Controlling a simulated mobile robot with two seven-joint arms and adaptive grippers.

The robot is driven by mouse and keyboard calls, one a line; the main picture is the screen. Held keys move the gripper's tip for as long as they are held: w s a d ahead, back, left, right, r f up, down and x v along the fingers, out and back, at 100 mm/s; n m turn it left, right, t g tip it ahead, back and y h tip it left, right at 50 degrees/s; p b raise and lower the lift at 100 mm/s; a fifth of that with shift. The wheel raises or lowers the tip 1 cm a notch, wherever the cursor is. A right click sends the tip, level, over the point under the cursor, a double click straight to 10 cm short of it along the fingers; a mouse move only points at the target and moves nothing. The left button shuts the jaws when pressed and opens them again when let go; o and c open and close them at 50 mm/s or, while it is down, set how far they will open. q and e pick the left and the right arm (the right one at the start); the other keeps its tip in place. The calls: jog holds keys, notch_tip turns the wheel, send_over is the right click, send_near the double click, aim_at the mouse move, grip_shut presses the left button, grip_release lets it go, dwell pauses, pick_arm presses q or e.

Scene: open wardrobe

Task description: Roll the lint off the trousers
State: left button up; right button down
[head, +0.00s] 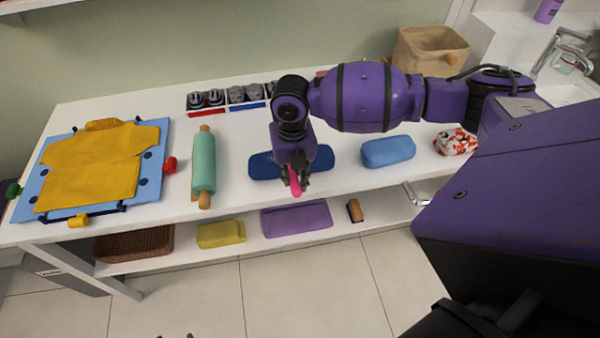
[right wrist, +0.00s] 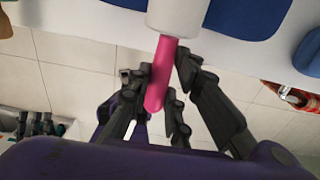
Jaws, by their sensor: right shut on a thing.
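My right gripper (head: 294,178) is shut on the pink handle (right wrist: 163,80) of a lint roller. The white roller head (right wrist: 178,16) shows at the top of the right wrist view. In the head view the pink handle (head: 295,183) points toward the table's front edge and my gripper hides the roller head. A dark blue folded cloth (head: 262,166), which looks like the trousers, lies on the table under and behind this gripper. It also shows in the right wrist view (right wrist: 248,14). Whether the roller touches it is unclear. Only dark tips, probably of my left gripper (head: 175,336), show at the bottom edge.
A green rolling pin (head: 204,163) and a yellow garment (head: 95,168) on a blue board lie left. A light blue folded item (head: 388,151) and a red-white cloth (head: 455,142) lie right. The lower shelf holds a purple cloth (head: 297,218) and a brush (head: 354,210).

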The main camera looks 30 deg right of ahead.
pick_arm(q)
jog(key=shift+s+f, duration=0.35)
pick_arm(e)
jog(key=w+a, duration=0.2)
jog(key=a, duration=0.5)
jog(key=shift+a, duration=0.15)
dwell(0.6)
pick_arm(q)
jog(key=shift+s, duration=0.1)
pick_arm(e)
jog(key=shift+r, duration=0.1)
